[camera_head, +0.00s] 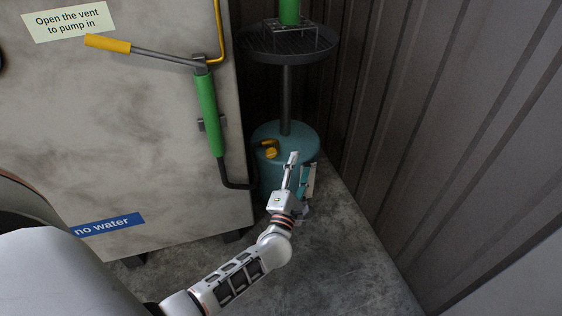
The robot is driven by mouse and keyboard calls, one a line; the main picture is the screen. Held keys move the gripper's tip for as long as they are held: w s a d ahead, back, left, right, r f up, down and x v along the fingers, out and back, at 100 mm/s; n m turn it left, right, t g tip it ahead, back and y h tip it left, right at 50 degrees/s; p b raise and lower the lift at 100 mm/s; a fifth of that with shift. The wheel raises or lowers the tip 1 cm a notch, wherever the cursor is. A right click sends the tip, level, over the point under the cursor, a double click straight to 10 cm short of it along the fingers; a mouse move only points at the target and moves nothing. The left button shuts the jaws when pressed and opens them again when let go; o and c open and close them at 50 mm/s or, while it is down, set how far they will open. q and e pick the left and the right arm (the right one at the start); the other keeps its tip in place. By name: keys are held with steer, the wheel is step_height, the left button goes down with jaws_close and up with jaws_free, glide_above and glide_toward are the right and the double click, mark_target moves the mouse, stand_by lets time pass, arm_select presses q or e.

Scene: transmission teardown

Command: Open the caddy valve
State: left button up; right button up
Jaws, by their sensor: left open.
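The caddy is a teal drum (283,133) with a dark post and a round black tray (287,52) on top, standing in the corner. A yellow valve handle (271,153) sits on the drum's top at its front left. My left gripper (301,160) is open and empty, with its fingers pointing up the picture. It shows just right of the yellow handle, overlapping the drum's front right side. A gap shows between the handle and the nearer finger; I cannot tell how far apart they are in depth. My right gripper is not in view.
A grey cabinet (120,170) stands left, with a green hand pump (208,112), its yellow-gripped lever (108,43) and a black hose (226,178). Signs read "Open the vent to pump in" and "no water". A corrugated wall (430,120) closes the right. Floor (345,270) in front is clear.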

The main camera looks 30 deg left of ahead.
arm_select(q)
steer(key=w+a+f+n+g+y+b, duration=0.45)
steer(key=a+f+n+y, duration=0.2)
steer(key=f+n, duration=0.35)
steer(key=n+g+y+b, duration=0.2)
steer(key=n+g+b, duration=0.15)
steer(key=n, duration=0.65)
glide_toward(272, 155)
steer(key=shift+m, duration=0.3)
steer(key=b+x, duration=0.1)
steer(key=x, duration=0.5)
steer(key=shift+w+a, duration=0.2)
steer(key=shift+a, duration=0.15)
steer(key=shift+b+x, duration=0.3)
steer(key=shift+x, duration=0.5)
steer(key=shift+r, duration=0.15)
steer(key=c, duration=1.1)
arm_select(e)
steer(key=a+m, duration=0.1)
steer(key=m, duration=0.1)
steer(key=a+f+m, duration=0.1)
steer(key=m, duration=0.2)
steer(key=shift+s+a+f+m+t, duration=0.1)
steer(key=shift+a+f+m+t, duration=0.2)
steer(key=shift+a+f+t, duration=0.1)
